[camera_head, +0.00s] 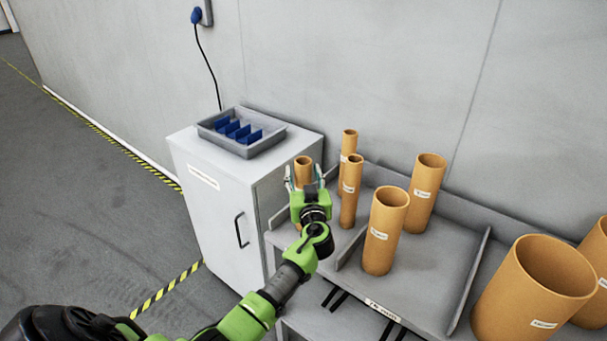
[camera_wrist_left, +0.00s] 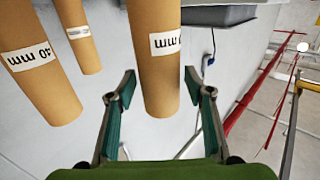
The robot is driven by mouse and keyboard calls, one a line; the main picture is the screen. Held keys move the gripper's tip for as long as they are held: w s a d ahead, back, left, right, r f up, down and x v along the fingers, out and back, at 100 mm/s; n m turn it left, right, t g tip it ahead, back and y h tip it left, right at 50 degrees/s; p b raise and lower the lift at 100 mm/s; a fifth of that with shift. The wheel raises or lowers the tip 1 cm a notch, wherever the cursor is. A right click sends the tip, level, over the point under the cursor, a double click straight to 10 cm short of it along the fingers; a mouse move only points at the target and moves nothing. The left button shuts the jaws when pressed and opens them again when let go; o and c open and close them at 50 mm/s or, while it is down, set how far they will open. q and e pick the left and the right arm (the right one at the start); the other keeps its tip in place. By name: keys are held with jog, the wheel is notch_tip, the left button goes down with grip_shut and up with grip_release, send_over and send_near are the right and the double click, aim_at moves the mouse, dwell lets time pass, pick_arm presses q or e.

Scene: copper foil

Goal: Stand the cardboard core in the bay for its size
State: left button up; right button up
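A slim cardboard core (camera_head: 303,163) with an open top shows between the fingers of my left gripper (camera_head: 304,179). Its lower part is hidden behind the gripper. In the left wrist view the core (camera_wrist_left: 158,70) hangs upside down in the picture, with a label partly reading "mm". The fingers of the left gripper (camera_wrist_left: 160,83) are spread on either side of it, with a gap visible on both sides. I cannot tell whether its base touches the shelf. The bays are on a grey divided shelf (camera_head: 440,275). My right gripper is not in view.
Two slim cores stand close right, a front one (camera_head: 351,195) and a back one (camera_head: 347,150). Wider cores (camera_head: 384,235) (camera_head: 425,190) fill the middle bay, and very wide ones (camera_head: 530,290) stand right. A grey cabinet (camera_head: 215,215) with a tray (camera_head: 270,145) stands left.

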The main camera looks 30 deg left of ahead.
pick_arm(q)
jog(key=shift+r, duration=0.2)
jog(key=b+v, duration=0.3)
jog(key=v, duration=0.9)
